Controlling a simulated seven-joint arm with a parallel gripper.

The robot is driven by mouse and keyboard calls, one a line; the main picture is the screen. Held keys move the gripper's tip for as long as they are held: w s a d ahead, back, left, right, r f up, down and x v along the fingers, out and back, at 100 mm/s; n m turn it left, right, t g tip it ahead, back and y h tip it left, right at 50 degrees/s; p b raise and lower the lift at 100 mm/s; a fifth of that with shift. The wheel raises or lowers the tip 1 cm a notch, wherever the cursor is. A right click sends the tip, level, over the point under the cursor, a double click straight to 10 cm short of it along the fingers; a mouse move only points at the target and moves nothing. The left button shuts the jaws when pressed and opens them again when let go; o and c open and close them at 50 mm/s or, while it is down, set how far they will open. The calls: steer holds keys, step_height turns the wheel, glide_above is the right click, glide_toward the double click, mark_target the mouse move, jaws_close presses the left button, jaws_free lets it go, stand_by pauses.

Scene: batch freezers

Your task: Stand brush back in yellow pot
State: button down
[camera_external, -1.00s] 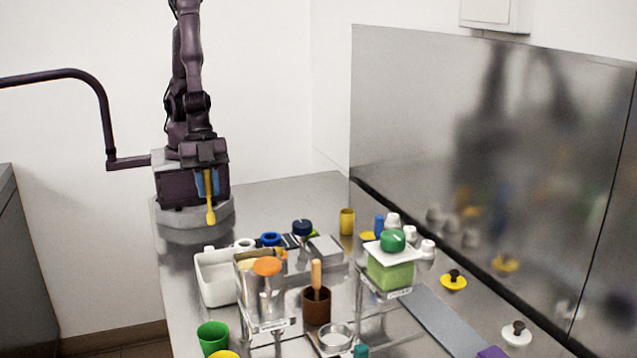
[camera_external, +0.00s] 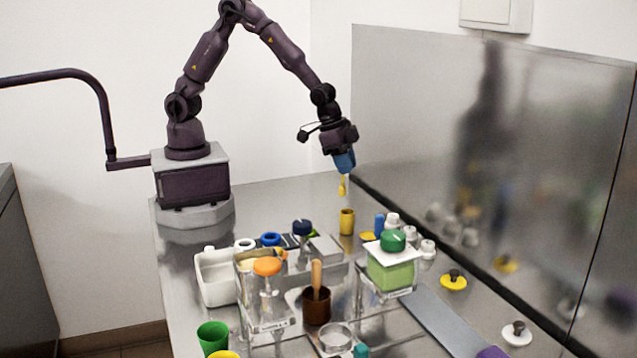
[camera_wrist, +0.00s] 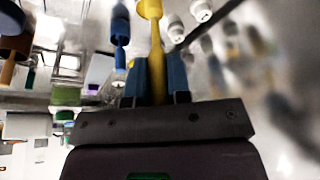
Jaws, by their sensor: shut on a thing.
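The yellow brush (camera_external: 342,187) hangs nearly upright, wide end down, from my gripper (camera_external: 344,168). The blue fingers are shut on its upper part; they also show in the wrist view (camera_wrist: 157,85) with the brush's yellow shaft (camera_wrist: 157,60) between them. The yellow pot (camera_external: 347,222) stands upright on the steel table, almost directly below the brush. A gap shows between the brush's lower end and the pot's rim. In the wrist view I cannot tell whether the yellow form at the top edge is the brush's wide end or the pot.
The steel back wall (camera_external: 480,170) rises on the right. The table behind the pot is clear.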

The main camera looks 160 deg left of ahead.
steer(key=shift+s+a+f, duration=0.1)
steer(key=shift+a+f, duration=0.25)
steer(key=shift+f, duration=0.35)
steer(key=shift+s+a+f, duration=0.1)
steer(key=shift+a+f, duration=0.2)
steer(key=shift+f, duration=0.35)
steer(key=shift+a+f, duration=0.35)
steer(key=shift+f, duration=0.35)
steer(key=shift+f, duration=0.15)
steer(key=shift+f, duration=2.75)
steer(key=c, duration=0.5)
jaws_free()
